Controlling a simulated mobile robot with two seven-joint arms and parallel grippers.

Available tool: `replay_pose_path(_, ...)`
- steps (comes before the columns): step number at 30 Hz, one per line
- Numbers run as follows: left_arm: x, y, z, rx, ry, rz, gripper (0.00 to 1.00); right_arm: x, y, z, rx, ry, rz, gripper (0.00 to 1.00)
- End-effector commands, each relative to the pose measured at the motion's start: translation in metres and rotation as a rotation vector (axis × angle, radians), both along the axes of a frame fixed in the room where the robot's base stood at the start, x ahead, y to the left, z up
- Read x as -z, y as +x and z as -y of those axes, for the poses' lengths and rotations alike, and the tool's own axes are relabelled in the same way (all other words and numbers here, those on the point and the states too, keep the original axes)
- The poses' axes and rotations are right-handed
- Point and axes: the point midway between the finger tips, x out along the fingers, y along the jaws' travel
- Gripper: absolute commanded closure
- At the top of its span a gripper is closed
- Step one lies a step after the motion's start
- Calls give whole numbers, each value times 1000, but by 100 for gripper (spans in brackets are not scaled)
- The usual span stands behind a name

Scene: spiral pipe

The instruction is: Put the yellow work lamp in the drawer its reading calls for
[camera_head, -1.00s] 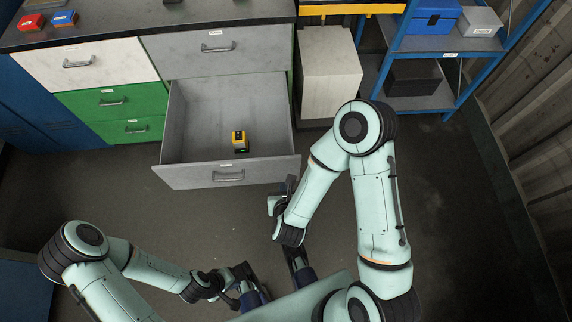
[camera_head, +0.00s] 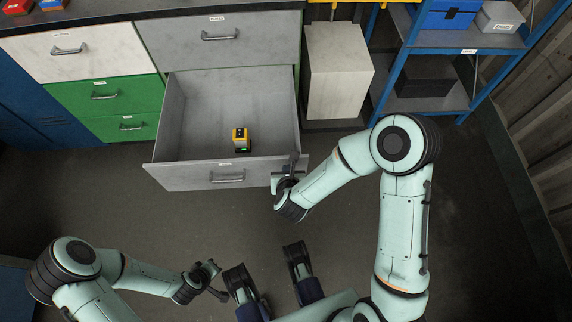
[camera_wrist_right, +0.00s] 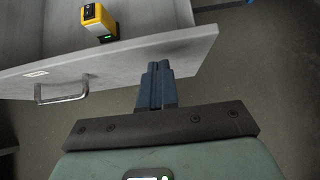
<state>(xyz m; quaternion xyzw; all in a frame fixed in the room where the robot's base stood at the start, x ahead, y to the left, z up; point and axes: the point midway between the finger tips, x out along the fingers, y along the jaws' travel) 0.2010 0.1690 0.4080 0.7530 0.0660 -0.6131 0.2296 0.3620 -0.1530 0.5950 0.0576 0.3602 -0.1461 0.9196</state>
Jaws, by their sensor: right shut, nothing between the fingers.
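The yellow work lamp (camera_head: 241,138) stands inside the open grey drawer (camera_head: 190,178), near its front panel. It has a dark top and a small green light at its base, and also shows in the right wrist view (camera_wrist_right: 97,19). My right gripper (camera_wrist_right: 157,70) is shut and empty, at the right end of the drawer's front panel; I cannot tell whether it touches the panel. In the head view it (camera_head: 293,160) is partly hidden by its own wrist. My left gripper (camera_head: 215,275) is low over the floor, away from the drawer; its jaws are unclear.
A shut grey drawer (camera_head: 260,45) is above the open one. A white drawer (camera_head: 100,50) and green drawers (camera_head: 85,95) are shut at left. A pale box (camera_head: 335,75) and blue shelf (camera_head: 450,45) stand right. The floor in front is clear.

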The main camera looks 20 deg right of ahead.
Motion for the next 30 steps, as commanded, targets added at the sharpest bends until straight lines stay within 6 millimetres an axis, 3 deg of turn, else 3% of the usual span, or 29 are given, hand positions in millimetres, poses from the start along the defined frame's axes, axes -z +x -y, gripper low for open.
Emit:
replay_pose_path(6,0,2,-1,-1,2,4,100,-1,17,6,1,-1,0,100)
replay_pose_path(22,1,2,-1,-2,3,6,100,-1,24,8,0,0,0,100)
replay_pose_path(30,5,8,-4,-7,10,21,100,0,61,20,3,-1,2,100)
